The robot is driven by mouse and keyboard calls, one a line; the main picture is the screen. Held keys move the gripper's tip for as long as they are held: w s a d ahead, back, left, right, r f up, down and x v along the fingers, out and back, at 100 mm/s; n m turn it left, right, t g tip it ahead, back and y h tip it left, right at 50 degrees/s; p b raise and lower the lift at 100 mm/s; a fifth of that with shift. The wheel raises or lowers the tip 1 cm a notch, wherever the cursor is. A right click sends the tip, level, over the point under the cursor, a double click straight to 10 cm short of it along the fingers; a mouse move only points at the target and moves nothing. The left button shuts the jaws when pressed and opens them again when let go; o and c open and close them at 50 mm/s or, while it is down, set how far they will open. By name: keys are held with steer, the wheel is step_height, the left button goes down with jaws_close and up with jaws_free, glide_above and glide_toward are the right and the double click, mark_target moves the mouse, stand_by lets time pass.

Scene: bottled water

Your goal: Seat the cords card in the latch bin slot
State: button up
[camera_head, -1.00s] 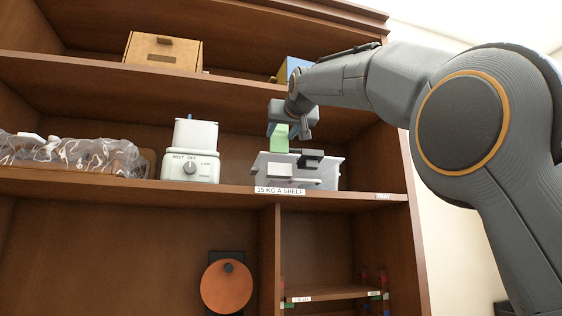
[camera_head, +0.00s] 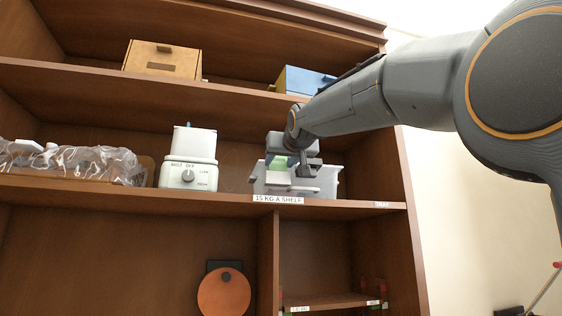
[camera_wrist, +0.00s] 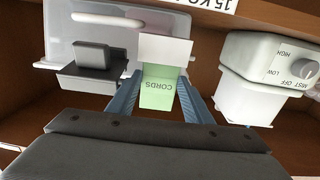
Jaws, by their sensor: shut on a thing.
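My gripper (camera_wrist: 158,92) is shut on the green cords card (camera_wrist: 157,86), whose printed word CORDS appears upside down in the wrist view. In the head view, the card (camera_head: 279,161) shows as a green patch at the front of the latch bin (camera_head: 329,180). The pale, translucent bin, also in the wrist view (camera_wrist: 65,22), has a dark latch (camera_wrist: 92,57) beside the card. A white slot plate (camera_wrist: 165,48) on the bin's front meets or overlaps the card's far edge. I cannot tell how deep the card sits.
A white humidifier with a dial (camera_head: 189,172) stands left of the bin. Clear plastic wrap (camera_head: 95,162) covers things farther left. A cardboard box (camera_head: 162,60) and a blue box (camera_head: 304,82) sit on the shelf above. The shelf's front edge (camera_head: 225,197) runs below the bin.

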steer(key=shift+f, duration=0.25)
steer(key=o, duration=0.8)
steer(key=shift+r, duration=0.2)
steer(key=shift+s+r, duration=0.1)
steer(key=shift+r, duration=0.1)
steer(key=b+v, duration=0.5)
steer(key=v, duration=0.7)
steer(key=shift+f, duration=0.1)
